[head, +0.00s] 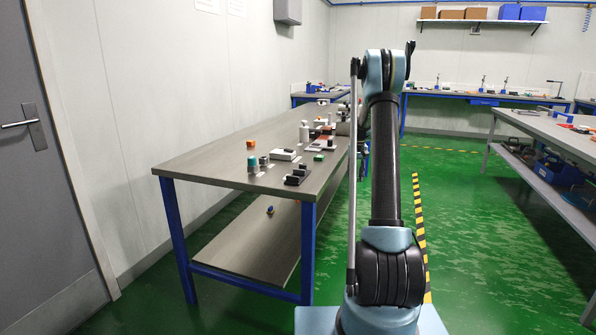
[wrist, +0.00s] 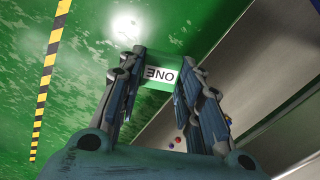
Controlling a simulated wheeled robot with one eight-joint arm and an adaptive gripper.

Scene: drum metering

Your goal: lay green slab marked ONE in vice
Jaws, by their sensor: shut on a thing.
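In the wrist view my gripper (wrist: 163,58) is shut on the green slab, with one finger on each side of it. In the head view my own arm hides the gripper and slab. A dark fixture (head: 297,179) stands at the near right corner of the left table; I cannot tell whether it is the vice.
The left table (head: 205,163) holds several small items: an orange block (head: 251,144), a white box (head: 283,155), a teal-topped item (head: 252,165) and white cylinders. Its near left part is bare. Another bench (head: 560,140) stands at right. Green floor lies between them.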

